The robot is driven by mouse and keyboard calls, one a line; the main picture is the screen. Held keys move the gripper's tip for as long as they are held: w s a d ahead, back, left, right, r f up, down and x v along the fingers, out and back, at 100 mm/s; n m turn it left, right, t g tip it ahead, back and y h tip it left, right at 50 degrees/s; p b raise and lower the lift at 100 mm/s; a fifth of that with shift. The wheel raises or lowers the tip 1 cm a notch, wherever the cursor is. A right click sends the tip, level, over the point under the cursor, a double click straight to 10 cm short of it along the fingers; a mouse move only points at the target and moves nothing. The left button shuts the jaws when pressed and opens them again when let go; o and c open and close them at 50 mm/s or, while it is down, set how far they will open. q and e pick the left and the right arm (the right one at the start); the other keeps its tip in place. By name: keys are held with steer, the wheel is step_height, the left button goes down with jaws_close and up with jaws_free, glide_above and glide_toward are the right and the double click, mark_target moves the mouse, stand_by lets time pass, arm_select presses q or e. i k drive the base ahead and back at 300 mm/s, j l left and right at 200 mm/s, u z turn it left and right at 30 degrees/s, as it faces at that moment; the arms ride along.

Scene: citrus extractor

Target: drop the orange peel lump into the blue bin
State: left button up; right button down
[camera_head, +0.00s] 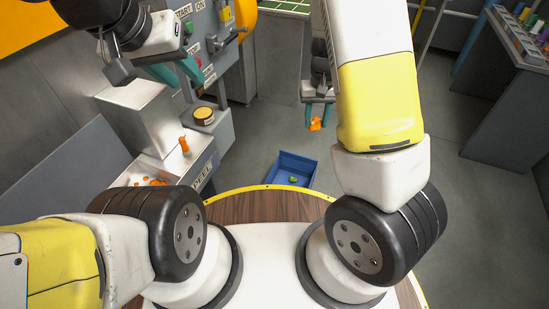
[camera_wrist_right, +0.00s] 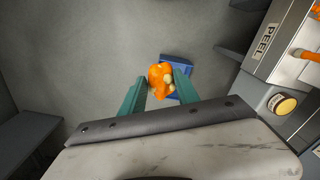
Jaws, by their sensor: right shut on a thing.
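The orange peel lump (camera_head: 315,124) hangs between the teal fingertips of my right gripper (camera_head: 317,117), well above the floor. In the right wrist view the lump (camera_wrist_right: 160,77) is orange with pale patches, and the right gripper (camera_wrist_right: 160,84) is shut on it. The blue bin (camera_head: 299,160) stands on the floor, nearer to me than the lump in the head view, with a small green thing inside. In the right wrist view the bin (camera_wrist_right: 177,59) is partly hidden behind the lump and a finger. My left gripper (camera_head: 177,72) is beside the machine at upper left; its opening is unclear.
The grey machine with a PEEL label (camera_head: 203,170) stands left of the bin, with a tray of orange pieces (camera_head: 150,182) and an orange handle (camera_head: 184,145). A round yellow-topped part (camera_head: 204,115) juts out. A grey bench (camera_head: 508,100) is at right. Floor around the bin is clear.

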mark_target(290, 182)
steer(key=i+l+u, duration=0.1)
steer(key=u, duration=0.35)
steer(key=l+u, duration=0.15)
steer(key=u, duration=0.25)
steer(key=l+u, duration=0.2)
steer(key=u, duration=0.25)
steer(key=i+l+u, duration=0.1)
steer(key=u, duration=0.35)
steer(key=l+u, duration=0.15)
steer(key=l, duration=0.3)
steer(key=k+l+u, duration=0.1)
steer(key=l, duration=0.35)
steer(key=k+l+u, duration=0.15)
steer(key=l, duration=0.3)
steer(key=k+l+u, duration=0.1)
steer(key=l, duration=0.35)
steer(key=k+l+u, duration=0.15)
steer(key=l, duration=0.3)
